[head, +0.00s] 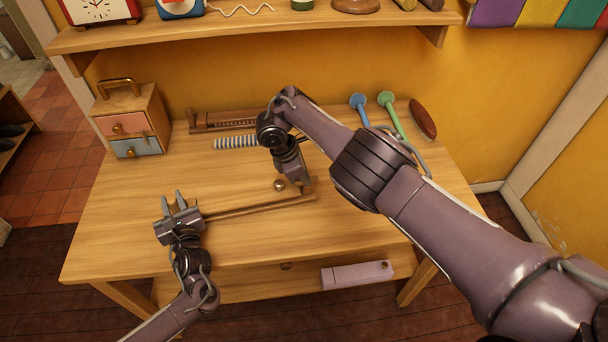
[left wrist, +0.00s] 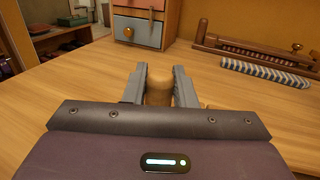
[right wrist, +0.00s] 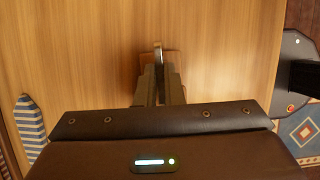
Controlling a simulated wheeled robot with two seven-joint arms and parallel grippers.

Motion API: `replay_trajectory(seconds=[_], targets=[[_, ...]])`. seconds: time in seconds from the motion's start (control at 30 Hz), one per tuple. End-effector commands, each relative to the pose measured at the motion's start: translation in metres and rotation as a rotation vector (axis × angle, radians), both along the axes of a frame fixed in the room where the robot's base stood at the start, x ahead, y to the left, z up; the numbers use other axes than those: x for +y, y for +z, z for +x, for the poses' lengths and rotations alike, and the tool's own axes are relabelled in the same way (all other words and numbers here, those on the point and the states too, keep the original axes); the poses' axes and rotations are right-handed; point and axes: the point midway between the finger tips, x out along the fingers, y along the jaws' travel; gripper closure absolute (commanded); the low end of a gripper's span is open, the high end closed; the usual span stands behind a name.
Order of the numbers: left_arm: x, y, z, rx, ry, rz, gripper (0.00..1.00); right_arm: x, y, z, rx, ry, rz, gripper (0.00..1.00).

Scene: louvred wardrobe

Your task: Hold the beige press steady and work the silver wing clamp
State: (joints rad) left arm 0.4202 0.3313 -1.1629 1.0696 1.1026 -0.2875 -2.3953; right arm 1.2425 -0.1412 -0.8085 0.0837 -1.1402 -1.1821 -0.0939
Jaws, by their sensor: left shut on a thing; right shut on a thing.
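The beige press (head: 255,208) is a long, thin wooden bar lying across the tabletop, with a small block at its right end. My left gripper (head: 178,208) is at its left end, shut on a rounded wooden handle end, which shows between the fingers in the left wrist view (left wrist: 159,90). My right gripper (head: 300,186) points down at the right end. In the right wrist view its fingers (right wrist: 159,85) are close together on the thin silver wing clamp (right wrist: 158,52), beside the brown end block (right wrist: 174,60). Most of the clamp is hidden by the fingers.
Blue (head: 358,103) and green (head: 387,101) long-stemmed items and a brown oval (head: 422,119) lie at the back right.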

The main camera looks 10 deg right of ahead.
Motion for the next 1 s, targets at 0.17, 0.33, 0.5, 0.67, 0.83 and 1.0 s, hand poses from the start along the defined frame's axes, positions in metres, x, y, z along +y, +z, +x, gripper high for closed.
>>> replay_trajectory(seconds=[0.17,0.33,0.5,0.67,0.83,1.0], targets=[[0.0,-0.001,0.0,0.002,0.001,0.0,1.0,0.0,0.0,0.0,0.0,-0.001,-0.001,0.78],[0.0,-0.001,0.0,0.002,0.001,0.0,1.0,0.0,0.0,0.0,0.0,0.0,-0.001,0.7],[0.0,-0.001,0.0,0.002,0.001,-0.001,1.0,0.0,0.001,0.0,0.0,0.0,0.0,0.7],[0.0,-0.001,0.0,0.002,0.001,-0.001,1.0,0.006,0.014,0.001,-0.003,0.001,0.0,0.7],[0.0,-0.001,0.0,0.001,0.0,0.0,1.0,0.02,0.046,0.002,-0.003,0.001,0.001,0.7],[0.0,-0.001,0.0,0.001,0.001,0.0,1.0,0.034,0.08,0.001,-0.001,0.0,0.003,0.7]])
